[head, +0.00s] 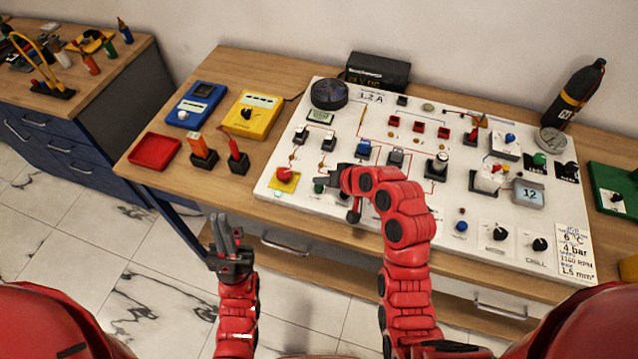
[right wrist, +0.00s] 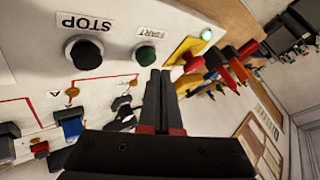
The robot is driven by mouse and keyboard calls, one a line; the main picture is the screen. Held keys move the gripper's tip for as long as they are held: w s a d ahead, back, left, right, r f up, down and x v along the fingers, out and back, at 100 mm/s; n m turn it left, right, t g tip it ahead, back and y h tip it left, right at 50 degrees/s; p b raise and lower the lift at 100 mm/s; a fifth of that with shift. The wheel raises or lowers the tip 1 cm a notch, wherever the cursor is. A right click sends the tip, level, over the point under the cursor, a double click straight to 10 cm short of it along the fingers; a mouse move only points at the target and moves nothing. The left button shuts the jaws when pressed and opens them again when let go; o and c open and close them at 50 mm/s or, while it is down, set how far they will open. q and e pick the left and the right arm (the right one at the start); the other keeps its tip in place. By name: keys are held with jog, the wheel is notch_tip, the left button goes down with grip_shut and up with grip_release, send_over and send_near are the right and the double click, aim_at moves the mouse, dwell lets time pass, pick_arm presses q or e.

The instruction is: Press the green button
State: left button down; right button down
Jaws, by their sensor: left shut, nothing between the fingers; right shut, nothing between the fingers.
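The green button (head: 319,188) sits near the front left of the white panel, just in front of my right gripper (head: 318,170). In the right wrist view the green button (right wrist: 146,55) is round, beside a START label. My right gripper (right wrist: 160,73) is shut and empty. Its tips are just below and right of the button there; I cannot tell whether they touch the panel. My left gripper (head: 226,222) is shut and empty, over the floor in front of the table.
A black button (right wrist: 84,52) marked STOP stands beside the green one. A red button on a yellow base (head: 285,175) is on the other side. The white panel (head: 300,205) holds several switches and knobs. A red tray (head: 155,151) lies at the table's left.

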aim_at(322, 190)
jog(key=shift+r, duration=0.25)
jog(key=shift+r+p, duration=1)
jog(key=shift+r, duration=1.45)
jog(key=shift+f, duration=0.1)
